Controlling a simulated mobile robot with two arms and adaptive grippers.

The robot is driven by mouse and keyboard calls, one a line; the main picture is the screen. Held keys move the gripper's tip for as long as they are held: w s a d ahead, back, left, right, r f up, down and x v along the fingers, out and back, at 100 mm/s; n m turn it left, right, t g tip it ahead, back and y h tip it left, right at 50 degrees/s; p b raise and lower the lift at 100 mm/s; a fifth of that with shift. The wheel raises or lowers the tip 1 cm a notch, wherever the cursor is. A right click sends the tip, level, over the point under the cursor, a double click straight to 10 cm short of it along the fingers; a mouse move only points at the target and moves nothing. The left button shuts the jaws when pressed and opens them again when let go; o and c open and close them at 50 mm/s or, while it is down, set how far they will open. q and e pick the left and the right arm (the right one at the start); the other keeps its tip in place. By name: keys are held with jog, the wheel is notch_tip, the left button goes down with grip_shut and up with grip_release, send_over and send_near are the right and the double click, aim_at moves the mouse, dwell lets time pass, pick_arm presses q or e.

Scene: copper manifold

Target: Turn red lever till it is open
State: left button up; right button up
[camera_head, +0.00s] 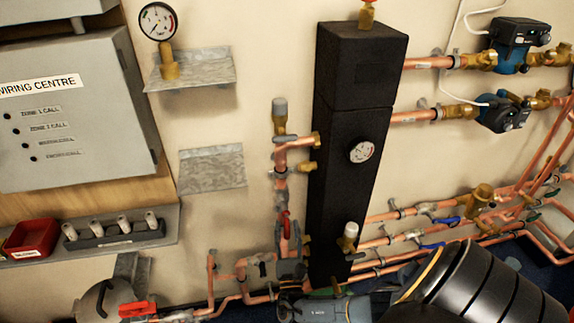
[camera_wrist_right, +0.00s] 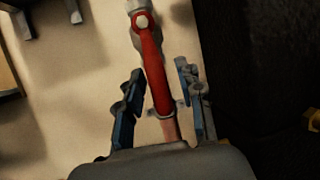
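The red lever (camera_head: 285,224) is on the vertical copper pipe just left of the tall black block. It points roughly along the pipe. In the right wrist view the red lever (camera_wrist_right: 152,68) runs down from a round pivot bolt at the top, slightly tilted, and its lower end lies between my right gripper's fingers. My right gripper (camera_wrist_right: 160,72) is open, with one blue-grey finger on each side of the lever and visible gaps. In the head view it is low beside the pipe, its fingers hard to make out. My left gripper is not in view.
The black block (camera_head: 348,180) stands close to the right of the lever. Another red handle (camera_head: 137,309) is at the lower left. Copper pipes with valves (camera_head: 440,215) fill the right side. A red bin (camera_head: 32,238) sits on the left shelf. Bare wall lies left of the pipe.

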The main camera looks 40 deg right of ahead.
jog(key=v, duration=1.2)
jog(key=shift+r, duration=0.1)
dwell(0.4)
